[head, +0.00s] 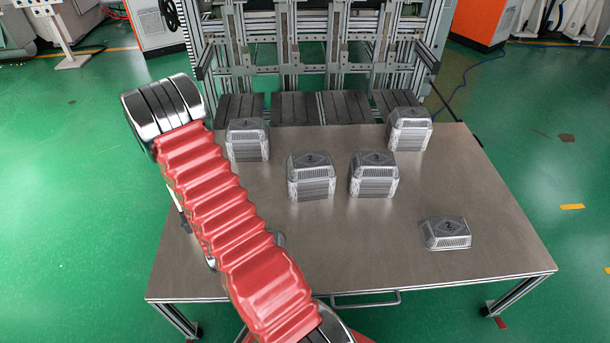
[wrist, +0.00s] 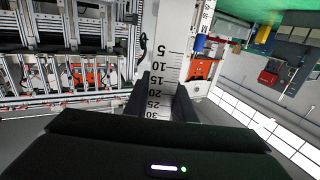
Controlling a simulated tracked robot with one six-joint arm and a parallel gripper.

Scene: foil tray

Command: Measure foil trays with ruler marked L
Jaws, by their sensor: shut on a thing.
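My gripper (wrist: 163,88) is shut on a white ruler (wrist: 172,45) with black marks and numbers from 5 upward, seen in the wrist view. The ruler stands between the two dark fingers and runs out past the top of the picture. I cannot make out an L on it. In the head view my gripper is not clearly visible. Foil trays stand in stacks on the table: at back left (head: 247,150), in the middle (head: 311,185), right of the middle (head: 374,183) and at back right (head: 409,138). A lower foil tray (head: 446,238) lies at front right. No trays show in the wrist view.
The metal table (head: 370,250) is bare at front centre and between the stacks. A metal-framed machine (head: 310,60) with dark plates (head: 294,108) stands just behind it. Orange cabinets (head: 484,22) stand farther back.

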